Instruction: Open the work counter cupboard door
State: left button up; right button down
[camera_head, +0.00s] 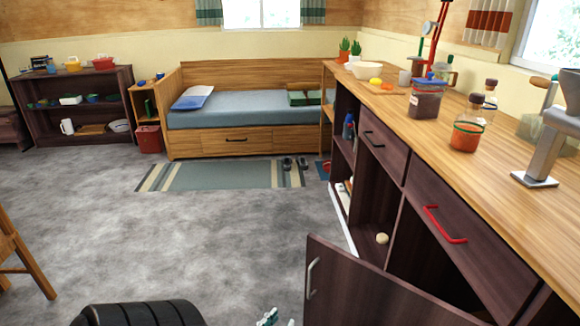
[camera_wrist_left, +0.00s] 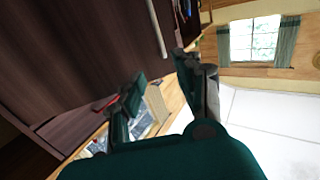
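The dark brown cupboard door (camera_head: 365,292) of the work counter (camera_head: 455,105) stands swung outward at the lower right of the head view. Its dark cupboard interior shows behind it. A pale bar handle (camera_head: 312,277) is near the door's free edge. My left gripper (camera_head: 273,319) just enters at the bottom edge, left of the door. In the left wrist view, the green fingers of the left gripper (camera_wrist_left: 158,72) are spread with nothing between them. The handle (camera_wrist_left: 158,28) lies beyond the fingertips, apart from them. My right gripper is not in view.
A drawer with a red handle (camera_head: 445,225) is above the cupboard. Jars, including an orange one (camera_head: 465,137), and a metal device (camera_head: 545,140) stand on the counter. Open grey floor (camera_head: 190,235) lies left of the door. A wooden chair (camera_head: 22,262) is at the left edge.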

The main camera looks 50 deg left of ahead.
pick_arm(q)
jog(key=shift+v, duration=2)
